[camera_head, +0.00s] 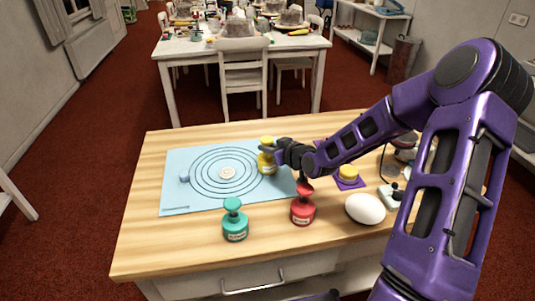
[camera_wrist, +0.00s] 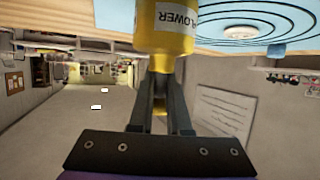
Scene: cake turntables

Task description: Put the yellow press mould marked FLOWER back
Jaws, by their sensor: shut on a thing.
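My gripper (camera_head: 281,153) is shut on the yellow press mould (camera_head: 267,162) at the right edge of the blue mat (camera_head: 182,204). In the wrist view my gripper (camera_wrist: 160,88) holds the yellow mould (camera_wrist: 150,40), whose label reads FLOWER. In the head view I cannot tell whether the mould touches the mat. A teal press mould (camera_head: 235,222) and a red press mould (camera_head: 302,208) stand on the wooden table near the front.
A white egg-shaped thing (camera_head: 365,208) lies to the right of the red mould. A small yellow piece (camera_head: 348,173) sits on a purple square (camera_head: 343,184). A white device with a joystick (camera_head: 391,196) is farther right. The wooden table's (camera_head: 140,235) front left is clear. A pale disc (camera_head: 227,173) lies at the mat's rings.

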